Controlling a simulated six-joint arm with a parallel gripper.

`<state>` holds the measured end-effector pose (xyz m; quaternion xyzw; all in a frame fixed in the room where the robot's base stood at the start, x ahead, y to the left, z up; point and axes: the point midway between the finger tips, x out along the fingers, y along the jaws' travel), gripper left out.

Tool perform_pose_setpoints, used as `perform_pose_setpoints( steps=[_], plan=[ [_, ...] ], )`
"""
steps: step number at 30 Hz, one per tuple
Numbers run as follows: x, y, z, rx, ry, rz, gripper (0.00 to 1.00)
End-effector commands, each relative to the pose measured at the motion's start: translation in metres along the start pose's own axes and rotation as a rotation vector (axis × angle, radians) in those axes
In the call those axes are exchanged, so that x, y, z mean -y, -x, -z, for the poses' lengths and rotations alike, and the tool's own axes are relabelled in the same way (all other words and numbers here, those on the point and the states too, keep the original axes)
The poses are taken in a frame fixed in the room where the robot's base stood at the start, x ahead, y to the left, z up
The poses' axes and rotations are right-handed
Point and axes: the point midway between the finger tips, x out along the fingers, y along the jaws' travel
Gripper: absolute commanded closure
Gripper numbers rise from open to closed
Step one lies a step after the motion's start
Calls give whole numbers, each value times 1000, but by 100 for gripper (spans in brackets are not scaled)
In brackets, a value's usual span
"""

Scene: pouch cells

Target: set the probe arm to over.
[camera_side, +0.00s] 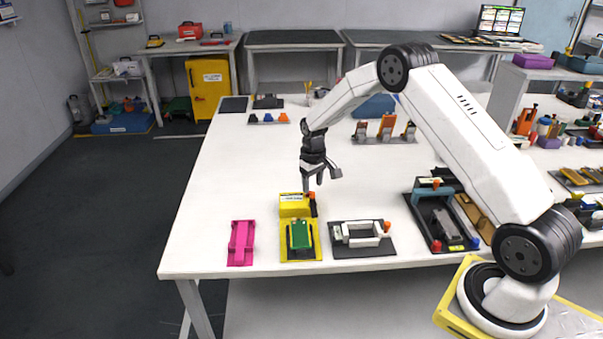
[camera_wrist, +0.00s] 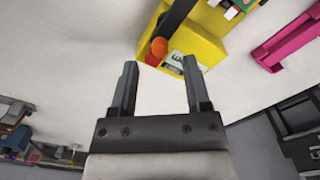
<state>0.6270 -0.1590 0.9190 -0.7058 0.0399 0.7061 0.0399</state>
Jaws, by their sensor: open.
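The yellow fixture (camera_side: 297,206) stands near the table's front edge with a green piece (camera_side: 300,235) on its front part. The probe arm looks to be the dark bar (camera_side: 314,209) with an orange knob (camera_side: 312,195) at the fixture's right side. In the wrist view the bar (camera_wrist: 177,17) runs up out of frame from the orange knob (camera_wrist: 159,47), beside the yellow block (camera_wrist: 205,42). My gripper (camera_side: 321,181) is open and empty, pointing down just above the knob. In the wrist view the knob shows beyond the gap between my fingertips (camera_wrist: 160,63), apart from them.
A magenta piece (camera_side: 241,243) lies left of the fixture. A black plate with a white frame (camera_side: 362,237) and orange knob lies to the right, then a dark station (camera_side: 441,215). Small coloured items (camera_side: 268,118) stand farther back. The table's middle is clear.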

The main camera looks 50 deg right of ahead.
Motion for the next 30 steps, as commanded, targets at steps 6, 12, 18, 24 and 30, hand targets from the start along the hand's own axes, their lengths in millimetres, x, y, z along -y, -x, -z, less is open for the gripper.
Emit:
perform_pose_setpoints(
  steps=[6, 12, 18, 24, 30],
  plan=[
    [0, -22, 0, 1, 0, 0, 39],
    [0, -28, 0, -1, 0, 0, 39],
    [0, -28, 0, -1, 0, 0, 39],
    [0, -28, 0, -1, 0, 0, 96],
    [0, -28, 0, -1, 0, 0, 100]
  ],
)
